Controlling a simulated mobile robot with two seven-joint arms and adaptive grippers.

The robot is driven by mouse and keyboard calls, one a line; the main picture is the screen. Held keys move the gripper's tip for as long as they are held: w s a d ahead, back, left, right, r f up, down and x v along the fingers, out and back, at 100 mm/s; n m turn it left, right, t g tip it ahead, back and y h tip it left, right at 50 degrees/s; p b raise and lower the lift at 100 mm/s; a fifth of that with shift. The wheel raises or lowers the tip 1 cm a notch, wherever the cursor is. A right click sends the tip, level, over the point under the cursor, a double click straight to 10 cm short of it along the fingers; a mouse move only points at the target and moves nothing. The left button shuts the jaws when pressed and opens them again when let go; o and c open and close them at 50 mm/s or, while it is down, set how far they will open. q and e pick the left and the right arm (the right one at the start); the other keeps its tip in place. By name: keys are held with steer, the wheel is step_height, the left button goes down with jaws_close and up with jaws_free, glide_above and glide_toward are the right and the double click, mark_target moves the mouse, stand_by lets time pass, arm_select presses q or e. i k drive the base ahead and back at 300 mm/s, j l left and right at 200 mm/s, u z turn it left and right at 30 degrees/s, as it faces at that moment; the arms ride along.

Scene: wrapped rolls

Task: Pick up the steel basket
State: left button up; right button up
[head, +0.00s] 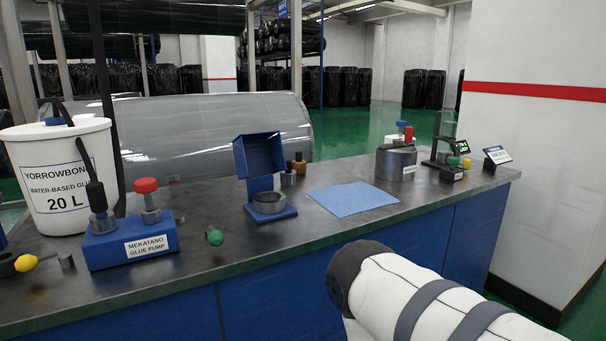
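I cannot surely identify a steel basket. A round steel container (396,165) with a small label stands on the counter right of the blue mat, with a red-topped and a blue-topped item at its top. A smaller steel ring or cup (269,203) sits on the base of a blue stand (258,158). Neither is touched by a gripper. A white arm link with grey bands, mine, fills the lower right in front of the counter. Neither of my grippers shows.
The dark counter (330,172) holds a white glue bucket (62,178), a blue glue pump block (130,243), a green-ended item (215,237) and a blue mat (353,198). A small stand (448,150) and sign (497,156) are at right, near a white pillar (540,130).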

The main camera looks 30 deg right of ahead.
mark_target(289, 177)
steer(key=l, duration=0.5)
steer(key=i+l+z, duration=0.1)
steer(key=l, duration=0.4)
steer(key=i+l, duration=0.1)
steer(key=l, duration=0.4)
steer(key=l+z, duration=0.15)
steer(key=l, duration=0.35)
steer(key=i+l, duration=0.15)
steer(key=l, duration=0.35)
steer(key=i+l+z, duration=0.1)
steer(key=l, duration=0.4)
